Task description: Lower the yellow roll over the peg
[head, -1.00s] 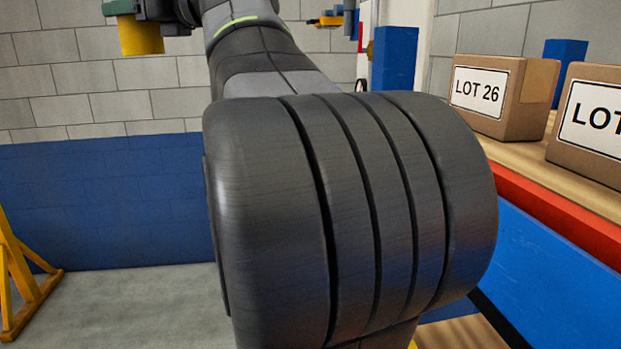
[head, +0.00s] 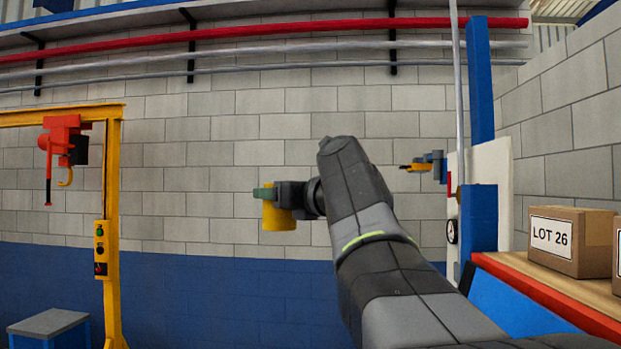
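The yellow roll (head: 279,218) is held up in the air near the middle of the head view, with its axis roughly upright. My gripper (head: 268,194) is at the roll's upper part, reaching in from the right, and looks shut on it. A greenish fingertip shows at the roll's upper left edge; the other finger is hard to make out. The roll hangs clear of any surface. I cannot make out a peg in this view.
A yellow gantry (head: 113,220) with a red hoist (head: 62,145) stands at left, above a grey-topped stool (head: 50,325). At right a red-edged bench (head: 545,300) bears cardboard boxes (head: 568,240). A blue post (head: 478,225) and a gauge (head: 452,231) stand behind it.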

